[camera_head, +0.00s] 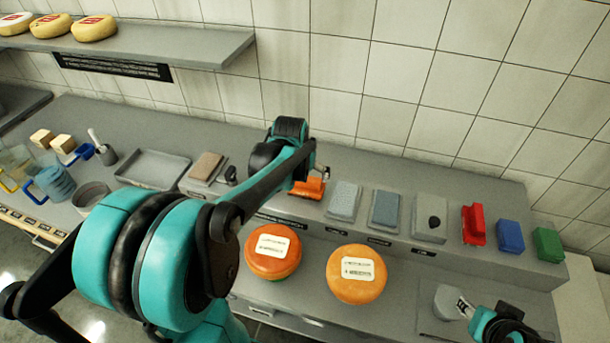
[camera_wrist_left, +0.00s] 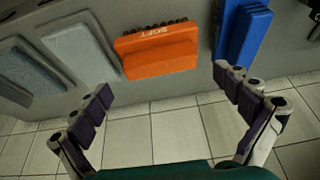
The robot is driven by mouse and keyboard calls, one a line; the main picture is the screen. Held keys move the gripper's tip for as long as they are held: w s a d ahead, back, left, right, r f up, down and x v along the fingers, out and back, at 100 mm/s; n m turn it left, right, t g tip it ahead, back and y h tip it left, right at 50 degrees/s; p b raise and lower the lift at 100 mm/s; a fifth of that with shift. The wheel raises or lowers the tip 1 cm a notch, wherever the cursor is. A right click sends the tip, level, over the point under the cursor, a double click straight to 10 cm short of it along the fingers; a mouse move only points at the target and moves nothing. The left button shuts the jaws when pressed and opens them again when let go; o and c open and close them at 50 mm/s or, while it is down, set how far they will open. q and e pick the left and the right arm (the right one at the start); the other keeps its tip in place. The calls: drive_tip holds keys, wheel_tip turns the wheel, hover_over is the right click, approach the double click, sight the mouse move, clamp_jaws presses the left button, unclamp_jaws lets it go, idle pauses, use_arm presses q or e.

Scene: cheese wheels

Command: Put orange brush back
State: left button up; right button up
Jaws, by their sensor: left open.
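The orange brush (camera_head: 308,187) lies on the raised grey ledge at the back of the counter, partly hidden by my left arm in the head view. In the left wrist view the orange brush (camera_wrist_left: 160,52) shows its block with white lettering and a dark row along one edge. My left gripper (camera_wrist_left: 163,84) is open, its two dark-padded fingers apart with the brush ahead between them, not gripped. In the head view my left gripper is mostly hidden behind its own arm. My right gripper (camera_head: 463,306) is low at the right, by a grey faceted object (camera_head: 447,300); its jaws are unclear.
A blue brush (camera_wrist_left: 242,30) lies beside the orange one. Grey pads (camera_head: 344,200) and red (camera_head: 474,224), blue (camera_head: 510,236) and green (camera_head: 547,244) blocks line the ledge. Two cheese wheels (camera_head: 273,251) (camera_head: 356,274) sit in front. A tiled wall (camera_head: 400,80) stands behind.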

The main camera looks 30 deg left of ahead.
use_arm(q)
drive_tip(key=a+p+v, duration=0.1)
drive_tip(key=v, duration=0.5)
drive_tip(key=s+d+m+t+h, duration=0.1)
drive_tip(key=s+d+m+t, duration=0.1)
drive_tip(key=s+d, duration=1.2)
drive_tip(key=shift+s+d+f+m+t, duration=0.35)
drive_tip(key=shift+d+f+m+t, duration=0.1)
drive_tip(key=shift+d, duration=0.2)
wheel_tip(320, 180, down, 10)
drive_tip(key=b, duration=1)
drive_tip(key=shift+f, duration=0.2)
